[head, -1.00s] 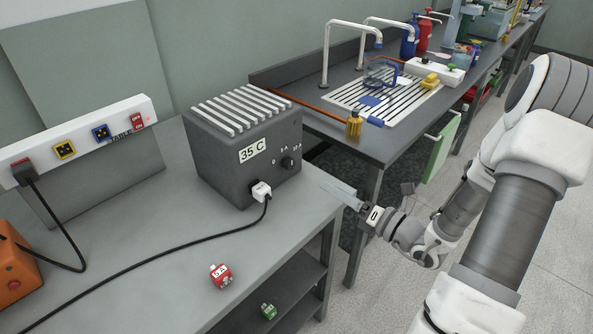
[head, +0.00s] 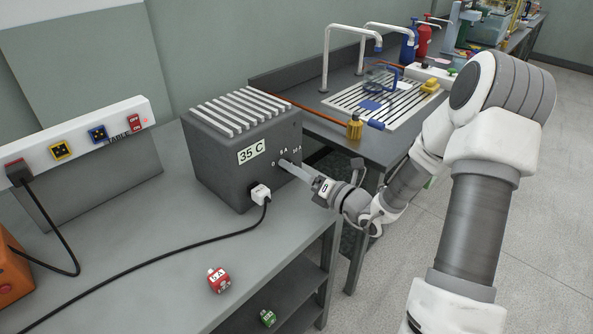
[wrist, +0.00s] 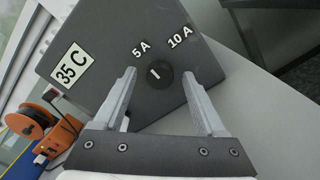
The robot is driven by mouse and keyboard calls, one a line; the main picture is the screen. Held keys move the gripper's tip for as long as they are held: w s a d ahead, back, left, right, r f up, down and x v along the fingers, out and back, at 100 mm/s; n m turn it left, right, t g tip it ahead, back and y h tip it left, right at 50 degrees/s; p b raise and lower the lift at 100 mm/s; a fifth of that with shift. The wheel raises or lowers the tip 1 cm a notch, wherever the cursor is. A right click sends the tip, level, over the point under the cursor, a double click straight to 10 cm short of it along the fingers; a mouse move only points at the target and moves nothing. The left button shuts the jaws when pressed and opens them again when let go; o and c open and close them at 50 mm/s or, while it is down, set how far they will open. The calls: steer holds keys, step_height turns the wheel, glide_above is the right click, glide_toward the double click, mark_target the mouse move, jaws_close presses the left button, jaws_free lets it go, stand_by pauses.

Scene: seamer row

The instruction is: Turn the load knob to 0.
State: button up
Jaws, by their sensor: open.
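The load knob (wrist: 160,77) is a round black dial on the front of the dark grey box (head: 222,160). In the wrist view its white mark leans toward the printed 5 A (wrist: 141,49), with 10 A (wrist: 180,37) to the right. The 0 label does not show in the wrist view. My gripper (wrist: 158,74) is open, with one finger on each side of the knob and a gap to both. In the head view my gripper (head: 287,166) is at the box's front and covers most of the knob.
A white plug (head: 260,193) with a black cable sits in the box front, close below my gripper. A red 5 A plug piece (head: 218,280) lies on the grey bench; a green one (head: 267,317) is on the shelf below. A socket strip (head: 80,146) stands left.

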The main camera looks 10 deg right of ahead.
jaws_close()
steer(key=shift+n, duration=0.3)
steer(key=n+b, duration=0.2)
steer(key=n, duration=0.3)
steer(key=shift+f, duration=0.1)
steer(key=n+b, duration=0.2)
steer(key=n, duration=0.1)
steer(key=shift+n, duration=0.4)
steer(key=shift+n+b, duration=0.9)
steer(key=shift+n, duration=0.3)
jaws_free()
